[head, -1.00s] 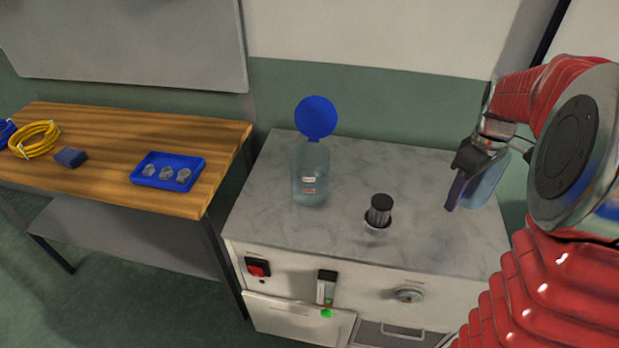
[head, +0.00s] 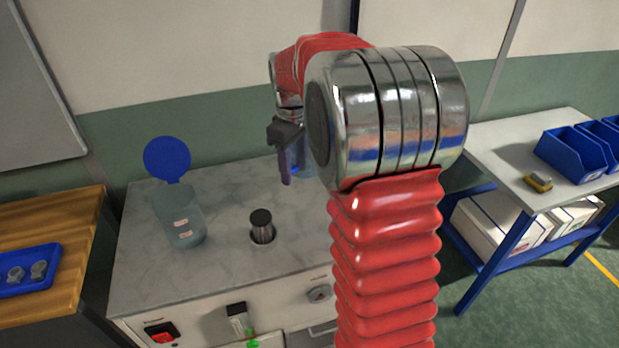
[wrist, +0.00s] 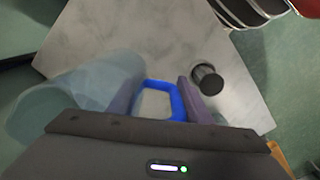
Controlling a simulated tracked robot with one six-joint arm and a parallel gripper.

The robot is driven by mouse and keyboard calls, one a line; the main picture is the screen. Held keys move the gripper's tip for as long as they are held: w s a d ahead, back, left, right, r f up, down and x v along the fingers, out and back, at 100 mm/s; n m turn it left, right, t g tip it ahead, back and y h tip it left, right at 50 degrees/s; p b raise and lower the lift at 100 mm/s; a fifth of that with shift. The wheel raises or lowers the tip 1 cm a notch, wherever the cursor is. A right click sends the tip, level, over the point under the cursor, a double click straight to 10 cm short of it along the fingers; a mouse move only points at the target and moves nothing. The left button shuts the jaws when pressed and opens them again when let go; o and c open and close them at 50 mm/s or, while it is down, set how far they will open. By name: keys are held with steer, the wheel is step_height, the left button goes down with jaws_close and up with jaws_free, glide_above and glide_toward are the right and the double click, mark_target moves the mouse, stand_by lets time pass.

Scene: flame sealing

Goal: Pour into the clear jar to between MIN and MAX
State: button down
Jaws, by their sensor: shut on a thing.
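The clear jar (head: 180,222) stands upright on the left part of the grey marble-look bench top, with two small labels on its front. Its round blue lid (head: 167,159) stands open behind it. I cannot make out a liquid level. My gripper (head: 286,176) is up over the right back of the bench, right of the jar and apart from it. In the wrist view its purple fingers (wrist: 158,102) are shut on the blue handle (wrist: 178,100) of a translucent bluish jug (wrist: 75,92). In the head view my arm hides most of the jug.
A dark-capped metal cylinder (head: 262,227) stands in the bench top between jar and gripper. A wooden table (head: 60,225) with a blue tray (head: 47,285) is at left. A side table (head: 490,155) with blue bins (head: 572,153) is at right.

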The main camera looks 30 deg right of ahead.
steer(key=w+a+r, duration=0.2)
steer(key=w+a, duration=0.3)
steer(key=a, duration=0.3)
steer(key=w+a+r+m, duration=0.1)
steer(key=w+a+r, duration=0.2)
steer(key=w+a, duration=0.3)
steer(key=a, duration=0.3)
steer(key=shift+m, duration=0.3)
steer(key=shift+s+r, duration=0.1)
steer(key=shift+s, duration=0.05)
